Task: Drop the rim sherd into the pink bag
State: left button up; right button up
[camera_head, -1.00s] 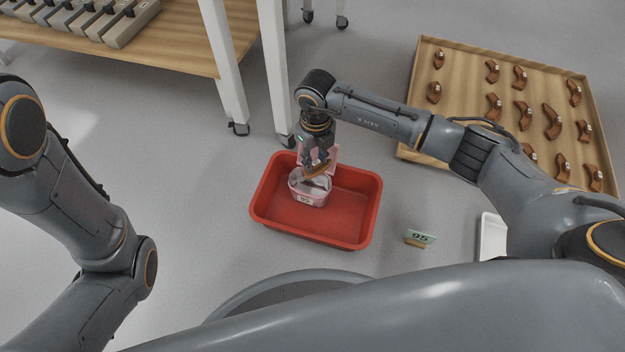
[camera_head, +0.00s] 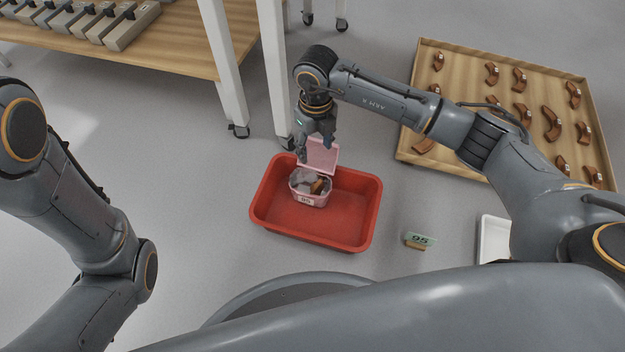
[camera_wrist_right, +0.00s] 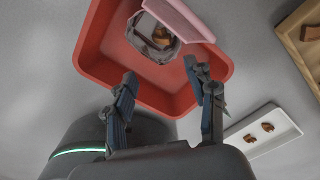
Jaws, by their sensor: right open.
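The pink bag (camera_head: 309,200), labelled 95, stands in the red crate (camera_head: 345,233) with its pink flap (camera_head: 321,155) raised at the back. The brown rim sherd (camera_head: 317,187) lies inside the bag's clear opening, partly hidden by the bag. In the right wrist view, brown pieces (camera_wrist_right: 161,38) show in the bag's opening. My right gripper (camera_head: 316,146) is above and behind the bag, beside the flap. Its fingers (camera_wrist_right: 163,78) are apart with nothing between them. My left arm is at the left; its gripper is out of the picture.
A wooden tray (camera_head: 470,60) with several brown sherds lies at the right. A green 95 sign (camera_head: 420,239) and a white tray (camera_head: 490,240) stand right of the crate. A wooden table (camera_head: 185,45) with white legs is behind.

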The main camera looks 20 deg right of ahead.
notch_tip(320, 180, up, 6)
jog(key=shift+r, duration=0.15)
dwell(0.5)
